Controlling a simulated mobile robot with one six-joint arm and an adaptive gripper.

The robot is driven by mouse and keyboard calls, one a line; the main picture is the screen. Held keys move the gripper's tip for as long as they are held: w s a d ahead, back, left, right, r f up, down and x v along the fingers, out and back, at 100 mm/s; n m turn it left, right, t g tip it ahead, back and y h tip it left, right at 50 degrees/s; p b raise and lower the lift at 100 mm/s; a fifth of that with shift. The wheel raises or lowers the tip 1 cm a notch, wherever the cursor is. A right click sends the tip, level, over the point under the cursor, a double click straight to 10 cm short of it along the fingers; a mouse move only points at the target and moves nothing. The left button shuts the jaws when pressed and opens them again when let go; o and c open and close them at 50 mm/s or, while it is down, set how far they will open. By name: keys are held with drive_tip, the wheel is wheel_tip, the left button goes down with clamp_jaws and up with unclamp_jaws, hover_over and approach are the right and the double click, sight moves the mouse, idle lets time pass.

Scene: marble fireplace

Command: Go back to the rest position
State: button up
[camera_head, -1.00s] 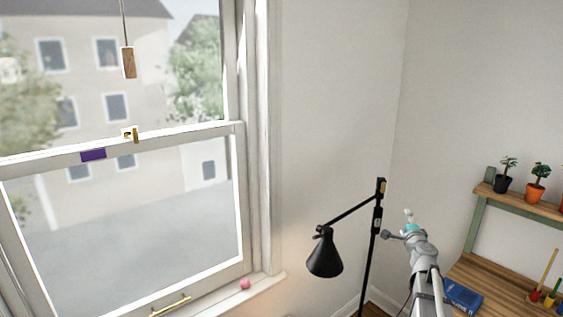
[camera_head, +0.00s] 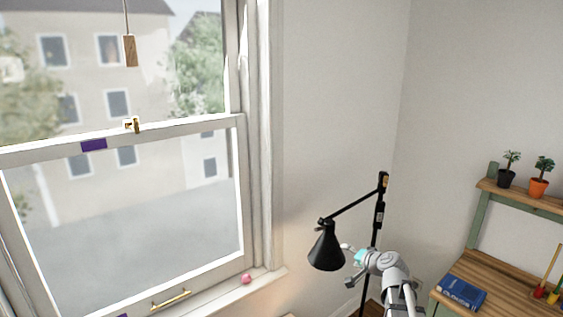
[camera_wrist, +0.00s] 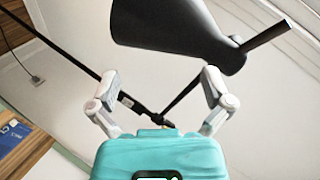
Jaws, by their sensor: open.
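My gripper (camera_head: 348,265) shows in the head view at the lower right of centre, beside the black lamp shade (camera_head: 326,248). In the wrist view my gripper (camera_wrist: 160,78) has its two fingers spread wide apart, with nothing held between them. The lamp shade (camera_wrist: 180,30) looms large beyond the fingertips in the wrist view. I cannot tell whether any part of my arm touches the lamp. Part of my arm hides the lower lamp pole.
A sash window (camera_head: 130,210) with a pink ball (camera_head: 246,279) on its sill is at left. A wooden desk (camera_head: 490,268) with a blue book (camera_head: 461,293) stands at right, below a shelf with potted plants (camera_head: 538,178). The wall between is bare.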

drive_tip(key=s+a+f+n+g+b, duration=0.2)
drive_tip(key=s+a+f+n+g, duration=0.35)
drive_tip(key=s+f, duration=0.5)
drive_tip(key=s+f+n+g+h+b, duration=0.1)
drive_tip(key=s+f+g+h, duration=0.1)
drive_tip(key=s, duration=0.4)
drive_tip(key=s+f+n+g+h, duration=0.1)
drive_tip(key=s+f+g+h, duration=0.1)
drive_tip(key=s, duration=0.4)
drive_tip(key=shift+s+f+g+h+b, duration=0.25)
drive_tip(key=shift+s+g+h+b, duration=0.15)
drive_tip(key=shift+g+h, duration=0.55)
